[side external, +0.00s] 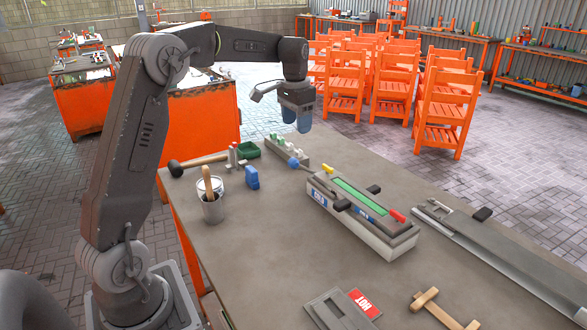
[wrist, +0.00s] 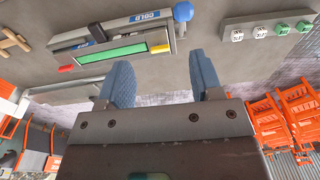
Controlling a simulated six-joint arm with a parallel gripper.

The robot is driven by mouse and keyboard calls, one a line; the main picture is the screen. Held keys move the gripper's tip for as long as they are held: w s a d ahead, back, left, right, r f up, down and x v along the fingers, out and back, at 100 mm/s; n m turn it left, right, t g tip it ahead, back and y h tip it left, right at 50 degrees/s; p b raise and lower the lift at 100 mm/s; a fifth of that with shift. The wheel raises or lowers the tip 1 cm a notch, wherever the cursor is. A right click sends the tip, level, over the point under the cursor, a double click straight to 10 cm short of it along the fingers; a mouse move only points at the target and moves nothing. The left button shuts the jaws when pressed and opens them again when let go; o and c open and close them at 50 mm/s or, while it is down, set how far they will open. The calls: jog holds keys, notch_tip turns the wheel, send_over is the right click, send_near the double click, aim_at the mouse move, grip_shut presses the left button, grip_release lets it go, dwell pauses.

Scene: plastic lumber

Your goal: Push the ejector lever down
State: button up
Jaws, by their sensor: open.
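The ejector lever (side external: 304,167) is a short rod with a blue ball knob (side external: 293,162) at the far left end of the grey mould (side external: 392,243). It slants up off that end. In the wrist view the blue knob (wrist: 183,11) is at the top edge, right of the mould's end. The mould has a green strip (side external: 360,198), a red piece, a yellow piece and blue COLD labels. My gripper (side external: 297,119) is open and empty, above and apart from the lever, blue fingers pointing down. Its spread fingers also show in the wrist view (wrist: 160,75).
A rail with white and green knobs (side external: 287,150) stands just behind the lever. A blue block (side external: 252,177), a mallet (side external: 190,165) and a cup with a brush (side external: 212,209) lie left. A long metal channel (side external: 490,255) is right.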

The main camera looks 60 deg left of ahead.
send_over(293, 159)
notch_tip(293, 159, down, 3)
jog(key=shift+g, duration=0.3)
notch_tip(293, 159, down, 14)
jog(key=shift+r, duration=0.15)
grip_shut()
dwell(0.5)
